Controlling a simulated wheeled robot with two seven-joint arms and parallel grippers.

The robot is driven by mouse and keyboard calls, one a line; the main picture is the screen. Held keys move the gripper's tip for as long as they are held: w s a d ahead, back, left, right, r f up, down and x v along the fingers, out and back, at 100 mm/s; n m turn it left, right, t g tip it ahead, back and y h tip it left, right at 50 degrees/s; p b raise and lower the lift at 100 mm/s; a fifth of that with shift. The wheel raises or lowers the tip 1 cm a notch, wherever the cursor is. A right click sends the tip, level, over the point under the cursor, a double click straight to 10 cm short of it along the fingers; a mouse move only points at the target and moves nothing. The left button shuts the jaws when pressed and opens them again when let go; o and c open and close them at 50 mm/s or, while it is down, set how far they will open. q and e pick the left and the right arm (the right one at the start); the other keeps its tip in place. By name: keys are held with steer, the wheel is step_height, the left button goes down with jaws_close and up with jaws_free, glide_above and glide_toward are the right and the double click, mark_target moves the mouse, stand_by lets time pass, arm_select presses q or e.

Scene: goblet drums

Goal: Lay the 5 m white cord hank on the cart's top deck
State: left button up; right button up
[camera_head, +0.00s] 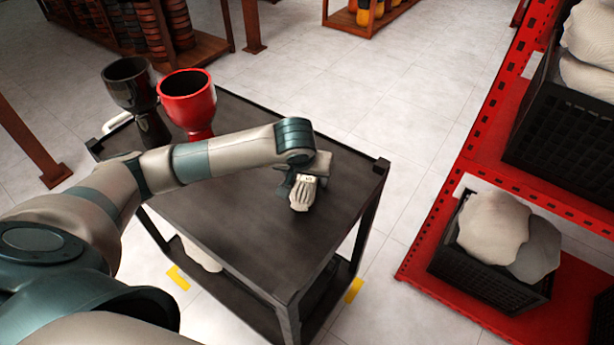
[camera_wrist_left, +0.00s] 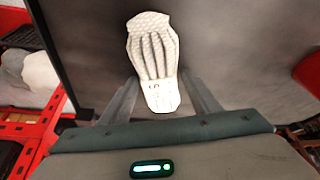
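The white cord hank (camera_head: 301,194), a pale ribbed bundle with a printed band, is over the right part of the cart's dark top deck (camera_head: 250,225). My left gripper (camera_head: 304,182) is above the deck at the hank's banded end. In the left wrist view the hank (camera_wrist_left: 153,50) points away from me, with its band between the two fingertips (camera_wrist_left: 160,77), which lie close along its sides. The gripper looks shut on it. Whether the hank's underside touches the deck is hard to tell. My right gripper is not in view.
A red goblet drum (camera_head: 187,98) and a black goblet drum (camera_head: 130,82) stand at the deck's far left corner. A red shelf (camera_head: 425,270) at right holds black crates (camera_head: 480,277) with pale bundles. The deck's front part is clear.

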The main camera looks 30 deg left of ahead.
mark_target(305, 184)
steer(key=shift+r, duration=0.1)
arm_select(q)
steer(key=shift+r, duration=0.35)
steer(key=b+v, duration=0.1)
steer(key=v, duration=0.5)
steer(key=shift+s+d+r, duration=0.1)
steer(key=shift+s+r, duration=0.05)
steer(key=shift+r, duration=0.1)
steer(key=b+v, duration=0.1)
steer(key=v, duration=0.4)
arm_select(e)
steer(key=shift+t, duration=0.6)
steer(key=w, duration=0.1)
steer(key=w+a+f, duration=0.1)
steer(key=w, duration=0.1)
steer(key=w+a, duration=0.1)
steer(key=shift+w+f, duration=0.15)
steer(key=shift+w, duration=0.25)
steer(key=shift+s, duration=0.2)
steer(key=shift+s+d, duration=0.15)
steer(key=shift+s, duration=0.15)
